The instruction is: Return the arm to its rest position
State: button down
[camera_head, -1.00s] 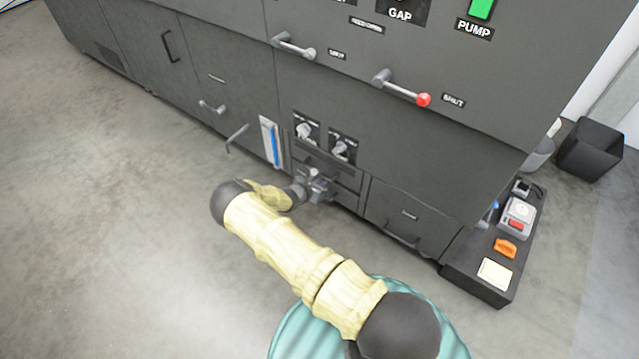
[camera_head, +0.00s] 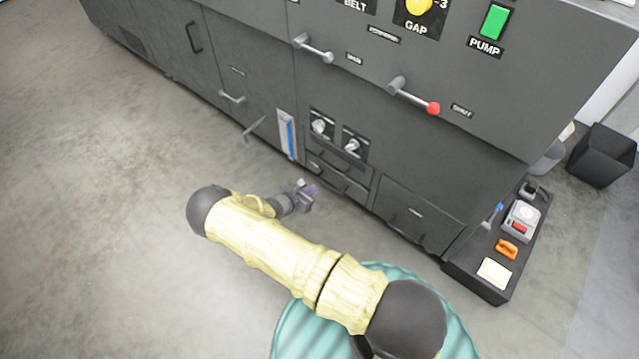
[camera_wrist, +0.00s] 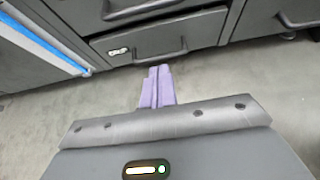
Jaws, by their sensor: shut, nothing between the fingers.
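My gripper (camera_head: 309,190) is at the end of my cream-sleeved arm, low in front of the dark machine cabinet (camera_head: 400,130). In the wrist view my gripper's purple fingers (camera_wrist: 157,84) are together with nothing between them. Bare floor lies under them. The small drawers (camera_head: 338,178) of the cabinet are just beyond the fingertips, with a visible gap. A drawer with a bar handle also shows beyond them in the wrist view (camera_wrist: 150,42).
A low black shelf (camera_head: 478,283) at the right holds a grey box with a red button (camera_head: 520,222), an orange item (camera_head: 507,249) and a pale pad (camera_head: 494,272). A black bin (camera_head: 602,155) stands behind. The floor (camera_head: 110,210) at the left is clear.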

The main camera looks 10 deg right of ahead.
jog(key=shift+a+r, duration=0.1)
jog(key=shift+a, duration=0.1)
jog(key=s+d+r+m+g+y+p, duration=0.1)
jog(key=s+r+m+y+p, duration=0.15)
jog(key=s+r+m, duration=0.85)
jog(key=s+d+r+m+g+y+p, duration=0.15)
jog(key=s+r+m+y, duration=0.35)
jog(key=r, duration=1.3)
jog(key=s+r+m+g+y+p, duration=0.1)
jog(key=s+r+m+g+y, duration=0.1)
jog(key=s+r+m, duration=0.9)
jog(key=w+r+n+p, duration=0.1)
jog(key=w+r+p, duration=0.1)
jog(key=r+p, duration=1.7)
jog(key=w+r+p, duration=0.1)
jog(key=r+p, duration=1.8)
jog(key=r, duration=0.3)
jog(key=shift+w+n, duration=0.35)
jog(key=shift+n, duration=0.05)
